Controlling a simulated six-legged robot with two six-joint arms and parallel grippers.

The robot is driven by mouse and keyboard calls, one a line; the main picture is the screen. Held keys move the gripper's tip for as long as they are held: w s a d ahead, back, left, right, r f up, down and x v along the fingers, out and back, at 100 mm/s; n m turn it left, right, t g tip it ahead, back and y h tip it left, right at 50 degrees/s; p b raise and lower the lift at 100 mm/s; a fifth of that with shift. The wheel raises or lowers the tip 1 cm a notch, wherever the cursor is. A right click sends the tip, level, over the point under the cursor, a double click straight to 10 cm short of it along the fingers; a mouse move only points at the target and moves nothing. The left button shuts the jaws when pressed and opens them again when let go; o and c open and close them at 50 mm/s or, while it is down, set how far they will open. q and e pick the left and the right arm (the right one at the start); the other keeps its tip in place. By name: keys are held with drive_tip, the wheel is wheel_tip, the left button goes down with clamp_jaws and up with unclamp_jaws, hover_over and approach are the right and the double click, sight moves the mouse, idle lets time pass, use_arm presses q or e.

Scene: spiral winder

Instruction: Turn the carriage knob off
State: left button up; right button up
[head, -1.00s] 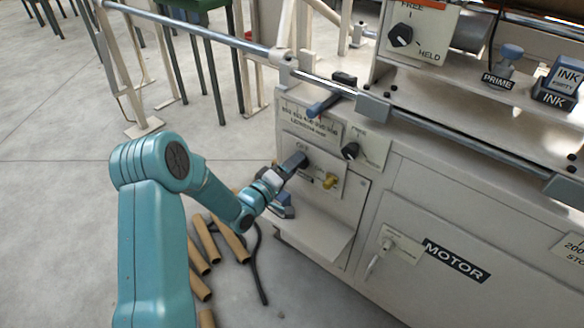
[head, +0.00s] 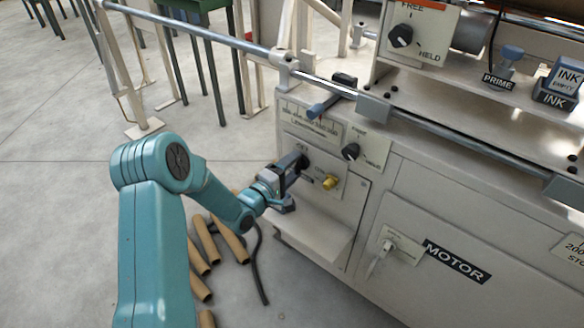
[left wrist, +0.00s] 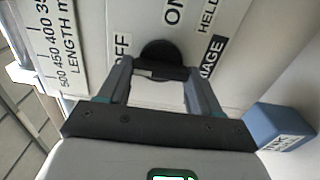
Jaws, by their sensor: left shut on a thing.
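The carriage knob (left wrist: 158,52) is black and round with a raised grip bar. It sits on the pale panel of the machine, beside the OFF and ON lettering. In the left wrist view the bar lies crosswise, with a pale mark at its left end, on the side of the OFF lettering. My left gripper (left wrist: 160,76) has a finger at each end of the bar and is shut on it. In the head view the left gripper (head: 299,162) reaches the panel from the left, and the knob is partly hidden. My right gripper is not in view.
A yellow knob (head: 330,182) sits just right of the gripper, and a black selector (head: 350,151) above it. A blue block (left wrist: 283,125) is close to the gripper in the left wrist view. A metal rail (head: 440,128) runs above. Cardboard tubes (head: 205,240) lie on the floor.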

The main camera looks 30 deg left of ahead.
use_arm(q)
drive_tip(key=o, duration=1.1)
drive_tip(key=shift+c, duration=0.2)
drive_tip(key=s+a+p, duration=0.1)
drive_tip(key=s+p, duration=0.1)
drive_tip(key=s, duration=1.4)
drive_tip(key=shift+s+a, duration=0.15)
